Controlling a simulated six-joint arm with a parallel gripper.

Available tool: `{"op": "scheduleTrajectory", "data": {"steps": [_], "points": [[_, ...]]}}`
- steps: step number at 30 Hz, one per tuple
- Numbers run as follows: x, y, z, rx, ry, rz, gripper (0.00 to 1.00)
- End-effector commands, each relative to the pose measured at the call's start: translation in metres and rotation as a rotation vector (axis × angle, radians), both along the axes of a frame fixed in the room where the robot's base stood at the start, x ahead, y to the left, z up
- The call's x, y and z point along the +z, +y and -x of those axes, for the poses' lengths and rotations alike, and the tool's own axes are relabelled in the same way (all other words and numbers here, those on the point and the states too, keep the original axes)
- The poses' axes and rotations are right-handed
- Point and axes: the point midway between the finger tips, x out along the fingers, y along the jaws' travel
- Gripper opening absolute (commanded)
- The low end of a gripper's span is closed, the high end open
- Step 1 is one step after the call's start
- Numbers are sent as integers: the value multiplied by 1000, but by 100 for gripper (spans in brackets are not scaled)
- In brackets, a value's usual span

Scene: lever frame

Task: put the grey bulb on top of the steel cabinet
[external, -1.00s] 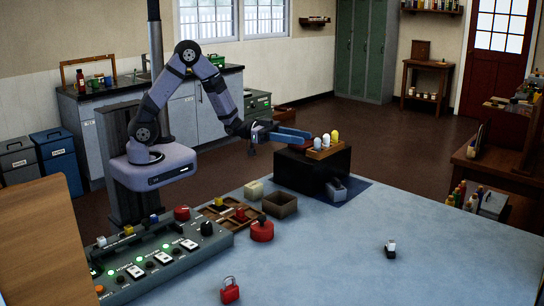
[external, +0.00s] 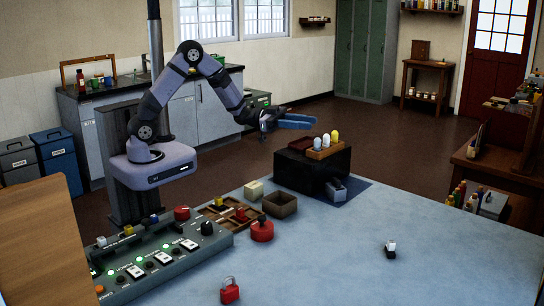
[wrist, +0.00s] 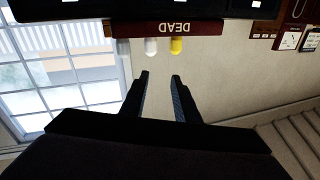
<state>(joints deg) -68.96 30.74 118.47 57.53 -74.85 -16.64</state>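The rack rests on a dark, box-like cabinet (external: 296,172), which seems to be the steel cabinet. My gripper (external: 308,122) is above and left of the bulbs, apart from them. In the wrist view my gripper (wrist: 160,76) is open and empty; the grey bulb (wrist: 123,46) is dim beside the white and yellow bulbs, in an inverted picture.
A brown box (external: 280,205) and red button (external: 262,230) stand nearby. The right tabletop is mostly clear.

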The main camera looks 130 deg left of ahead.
Motion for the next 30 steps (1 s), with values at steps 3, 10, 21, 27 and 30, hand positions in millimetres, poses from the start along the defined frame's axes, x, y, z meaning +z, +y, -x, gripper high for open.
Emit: {"op": "scheduleTrajectory", "data": {"steps": [3,10,21,27,30], "points": [[23,4,-12,-157,56,-139,28],[24,-13,-17,-434,280,-176,28],[-2,-26,-3,-480,440,137,28],[-2,-27,-5,-477,438,157,28],[-4,-29,-12,-478,438,157,28]]}}
